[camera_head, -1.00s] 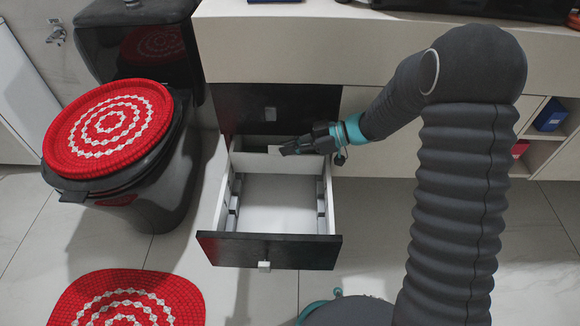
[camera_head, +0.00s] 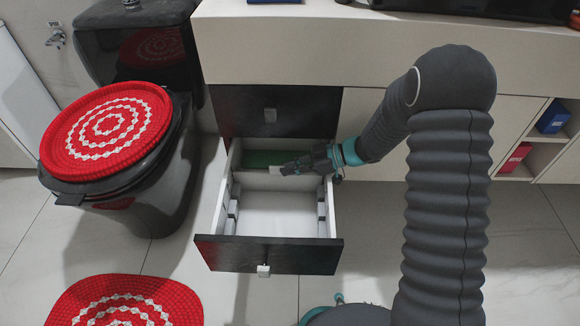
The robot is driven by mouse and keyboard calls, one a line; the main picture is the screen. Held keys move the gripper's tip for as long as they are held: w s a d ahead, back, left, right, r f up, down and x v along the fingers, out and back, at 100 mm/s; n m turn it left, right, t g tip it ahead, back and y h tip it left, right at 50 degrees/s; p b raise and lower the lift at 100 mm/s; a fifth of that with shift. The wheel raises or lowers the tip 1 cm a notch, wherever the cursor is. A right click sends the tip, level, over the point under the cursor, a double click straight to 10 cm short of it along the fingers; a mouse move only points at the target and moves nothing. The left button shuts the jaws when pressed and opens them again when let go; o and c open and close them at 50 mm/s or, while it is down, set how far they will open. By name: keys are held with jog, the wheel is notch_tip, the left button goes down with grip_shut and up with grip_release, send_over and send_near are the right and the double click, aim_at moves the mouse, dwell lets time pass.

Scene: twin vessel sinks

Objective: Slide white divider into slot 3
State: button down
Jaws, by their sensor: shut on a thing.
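The white divider (camera_head: 256,182) stands across the open drawer, towards its back. My gripper (camera_head: 284,170) is shut on the small white tab (camera_head: 275,171) at the divider's top edge, coming from the right. The drawer (camera_head: 213,222) has a white inside and a dark front with a pale knob. Grey slot holders line its left wall (camera_head: 233,205) and right wall (camera_head: 321,209). Slot numbers cannot be read, and I cannot tell whether the divider's ends sit in a slot. My gripper hides part of the divider's right side.
A green area (camera_head: 262,158) shows in the drawer behind the divider. A closed dark drawer (camera_head: 290,103) and the counter (camera_head: 290,48) stand above and behind. A black toilet with a red lid cover (camera_head: 105,128) is at left. The drawer's front part is empty.

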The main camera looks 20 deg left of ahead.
jog(key=c, duration=1.3)
grip_release()
jog(key=shift+r, duration=0.2)
jog(key=p+v, duration=0.2)
jog(key=v, duration=1)
jog(key=shift+f, duration=0.1)
jog(key=shift+s+d, duration=0.1)
